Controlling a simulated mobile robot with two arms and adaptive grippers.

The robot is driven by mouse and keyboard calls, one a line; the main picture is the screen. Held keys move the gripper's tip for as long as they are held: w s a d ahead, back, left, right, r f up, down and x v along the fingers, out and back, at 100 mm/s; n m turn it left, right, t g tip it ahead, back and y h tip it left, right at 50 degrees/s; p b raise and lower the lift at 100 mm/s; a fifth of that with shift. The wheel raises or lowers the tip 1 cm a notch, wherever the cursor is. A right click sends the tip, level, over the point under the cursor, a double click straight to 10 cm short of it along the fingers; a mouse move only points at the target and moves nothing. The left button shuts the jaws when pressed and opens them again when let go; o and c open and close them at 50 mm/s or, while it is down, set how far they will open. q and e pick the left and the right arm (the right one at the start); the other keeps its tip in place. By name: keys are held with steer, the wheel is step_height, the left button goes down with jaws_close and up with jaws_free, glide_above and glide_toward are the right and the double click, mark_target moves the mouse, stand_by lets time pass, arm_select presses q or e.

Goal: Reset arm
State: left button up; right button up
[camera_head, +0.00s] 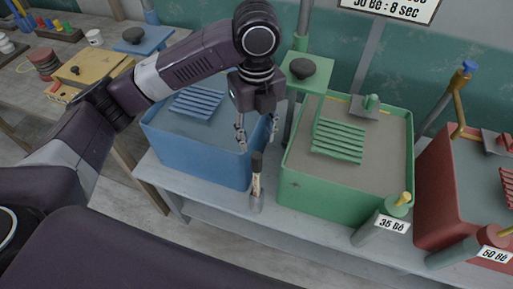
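My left arm comes in from the left and reaches over the blue tub (190,150). My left gripper (257,144) points down near the tub's front right corner, with its two fingers spread apart and nothing seen between them. I cannot tell the exact gap between fingertips and handle. My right gripper is out of view.
A green tub (300,195) with a slatted rack (338,141) stands right of the gripper, and a red tub (434,205) stands farther right. A wooden table (15,85) with a yellow box (92,72) is at the left.

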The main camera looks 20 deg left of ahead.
arm_select(q)
steer(key=shift+r, duration=0.6)
